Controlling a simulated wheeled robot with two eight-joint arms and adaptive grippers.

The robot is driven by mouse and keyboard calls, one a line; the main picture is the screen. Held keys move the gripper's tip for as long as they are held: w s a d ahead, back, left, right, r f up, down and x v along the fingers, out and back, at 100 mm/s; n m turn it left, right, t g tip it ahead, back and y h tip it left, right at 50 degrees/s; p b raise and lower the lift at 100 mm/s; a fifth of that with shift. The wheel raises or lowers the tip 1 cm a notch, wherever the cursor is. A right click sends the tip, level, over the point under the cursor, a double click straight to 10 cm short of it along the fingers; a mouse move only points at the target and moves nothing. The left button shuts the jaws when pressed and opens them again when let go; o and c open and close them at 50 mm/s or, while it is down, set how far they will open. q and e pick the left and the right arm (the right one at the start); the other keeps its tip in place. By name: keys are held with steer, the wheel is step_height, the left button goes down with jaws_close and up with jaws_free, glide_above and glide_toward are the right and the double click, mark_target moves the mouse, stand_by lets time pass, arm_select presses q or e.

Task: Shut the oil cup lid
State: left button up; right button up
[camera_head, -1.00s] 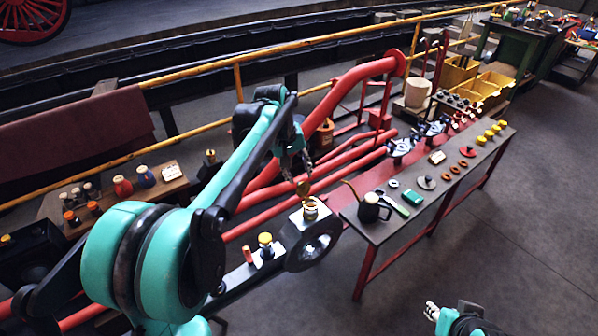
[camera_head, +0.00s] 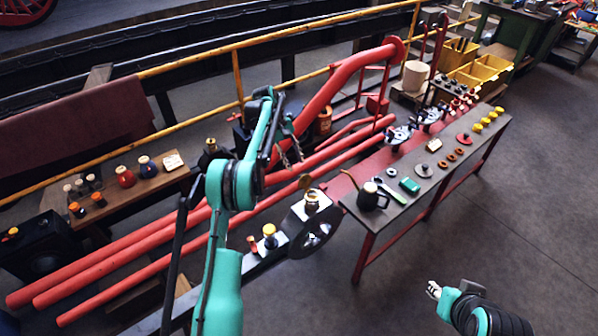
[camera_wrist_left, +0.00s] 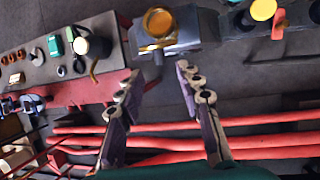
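The brass oil cup (camera_head: 312,202) stands upright on a grey metal block with a large round hole. Its lid (camera_head: 305,182) stands raised at the cup's upper left in the head view, so the cup looks open. In the left wrist view, the brass cup (camera_wrist_left: 158,22) shows at the top, beyond the fingertips; cup and lid are hard to tell apart there. My left gripper (camera_head: 290,157) hangs above and slightly left of the lid, apart from it. Its fingers (camera_wrist_left: 158,82) are spread and empty. My right gripper (camera_head: 434,290) is at the lower right, far from the cup; its opening is unclear.
A dark bench (camera_head: 400,208) at right carries an oil can (camera_head: 372,197) and small parts. Red pipes (camera_head: 130,252) run behind the block. A wooden shelf (camera_head: 115,203) holds bottles. Floor at right is clear.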

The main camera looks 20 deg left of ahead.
mark_target(303, 181)
arm_select(q)
steer(key=b+x, duration=0.1)
steer(key=x, duration=0.4)
steer(key=shift+d+f, duration=0.1)
steer(key=shift+f, duration=0.1)
jaws_close()
